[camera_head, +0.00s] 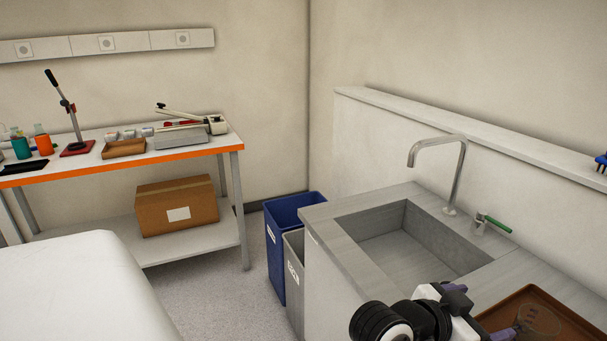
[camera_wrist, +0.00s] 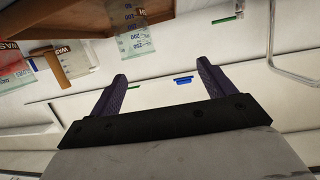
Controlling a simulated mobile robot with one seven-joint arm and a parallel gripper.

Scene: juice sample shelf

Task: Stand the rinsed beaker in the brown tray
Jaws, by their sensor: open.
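The brown tray (camera_head: 580,318) is on the counter right of the sink, cut off by the head view's lower right corner. A clear beaker (camera_head: 538,318) shows inside it and looks upright, its lower part hard to make out. My gripper (camera_head: 474,310) is just left of the tray, its purple fingers apart. In the wrist view my gripper (camera_wrist: 162,70) is open with nothing between its fingers. A clear graduated beaker (camera_wrist: 131,38) shows beyond the fingertips there, apart from them, by a brown surface (camera_wrist: 75,14). I cannot tell whether the tray beaker is the rinsed one.
The sink (camera_head: 410,245) with its faucet (camera_head: 455,175) and green-handled tap (camera_head: 492,222) lies behind my gripper. Blue (camera_head: 285,245) and grey bins stand left of the counter. A side bench (camera_head: 90,168) holds bottles, a stand and a small brown box (camera_head: 124,148).

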